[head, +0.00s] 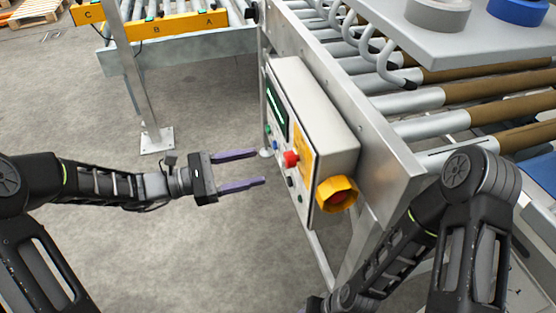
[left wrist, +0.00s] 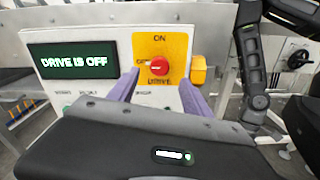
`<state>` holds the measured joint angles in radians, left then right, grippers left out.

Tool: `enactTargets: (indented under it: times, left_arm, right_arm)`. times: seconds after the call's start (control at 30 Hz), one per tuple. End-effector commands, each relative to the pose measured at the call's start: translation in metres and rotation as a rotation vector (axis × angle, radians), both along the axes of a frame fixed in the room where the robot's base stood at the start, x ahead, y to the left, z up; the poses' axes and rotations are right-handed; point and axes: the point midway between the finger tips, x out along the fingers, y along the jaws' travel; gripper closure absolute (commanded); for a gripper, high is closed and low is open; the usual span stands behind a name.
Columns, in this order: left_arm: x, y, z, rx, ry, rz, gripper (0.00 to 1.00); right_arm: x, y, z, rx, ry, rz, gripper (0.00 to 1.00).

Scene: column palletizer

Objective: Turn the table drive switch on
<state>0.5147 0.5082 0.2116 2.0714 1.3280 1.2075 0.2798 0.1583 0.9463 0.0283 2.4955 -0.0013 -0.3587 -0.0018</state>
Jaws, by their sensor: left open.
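The table drive switch is a red knob (head: 291,159) on a yellow plate (head: 303,150) on the front of a grey control box (head: 325,125). My right gripper is mostly cut off at the head view's bottom edge.
A yellow-collared red button (head: 338,195) sticks out at the box's near end. Small buttons (head: 290,181) sit near the knob. The box hangs on a roller conveyor's metal side rail (head: 385,150). My right arm is at the right.

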Motion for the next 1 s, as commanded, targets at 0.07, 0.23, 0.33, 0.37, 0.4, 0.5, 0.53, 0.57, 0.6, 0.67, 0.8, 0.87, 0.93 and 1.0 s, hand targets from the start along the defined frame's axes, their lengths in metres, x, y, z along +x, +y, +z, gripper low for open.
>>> enactTargets:
  times: [0.07, 0.23, 0.33, 0.37, 0.4, 0.5, 0.53, 0.57, 0.6, 0.67, 0.8, 0.87, 0.93, 1.0]
  left_arm:
    - [0.003, -0.010, 0.001, -0.001, 0.000, -0.002, 0.43]
    - [0.010, -0.036, 0.001, -0.001, 0.001, -0.004, 0.43]
    - [0.015, -0.050, 0.000, 0.000, 0.000, -0.003, 0.43]
    - [0.017, -0.053, 0.000, -0.001, 0.000, -0.002, 0.43]
    - [0.018, -0.057, 0.000, 0.000, 0.000, -0.001, 0.43]
    - [0.020, -0.063, 0.000, 0.000, 0.001, -0.001, 0.43]
    - [0.021, -0.064, 0.000, 0.000, 0.001, -0.001, 0.43]
    - [0.021, -0.065, 0.000, 0.000, 0.001, -0.001, 0.43]
    - [0.021, -0.065, 0.000, 0.001, 0.001, 0.000, 0.43]
    - [0.021, -0.065, 0.000, 0.001, 0.001, 0.000, 0.43]
    - [0.021, -0.065, 0.000, 0.001, 0.000, 0.000, 0.44]
    - [0.021, -0.065, 0.000, 0.001, 0.000, 0.000, 0.48]
    - [0.021, -0.065, 0.000, 0.001, 0.000, 0.000, 0.54]
    - [0.021, -0.065, 0.000, 0.001, 0.000, 0.000, 0.60]
  right_arm:
    - [0.000, 0.000, 0.001, 0.000, 0.000, 0.000, 0.59]
    - [0.000, 0.000, 0.002, 0.000, 0.000, 0.000, 0.59]
    - [0.000, 0.000, 0.002, 0.000, 0.000, -0.001, 0.59]
    - [0.000, 0.000, 0.002, 0.000, 0.000, -0.001, 0.59]
    - [0.000, 0.000, 0.003, 0.000, 0.000, -0.001, 0.59]
    - [0.000, 0.000, 0.003, 0.000, 0.000, -0.001, 0.59]
    - [0.000, 0.000, 0.003, 0.000, 0.000, -0.001, 0.59]
    - [0.000, 0.000, 0.003, 0.000, 0.000, -0.001, 0.59]
    - [0.000, 0.000, 0.003, 0.000, 0.000, -0.001, 0.59]
    - [0.000, 0.000, 0.003, 0.000, 0.000, -0.001, 0.59]
    - [0.000, 0.000, 0.003, 0.000, 0.000, 0.000, 0.59]
    - [0.000, 0.000, 0.003, 0.000, 0.000, 0.000, 0.59]
    - [0.000, 0.000, 0.003, 0.000, 0.000, 0.000, 0.59]
    - [0.000, 0.000, 0.003, 0.000, 0.000, 0.000, 0.59]
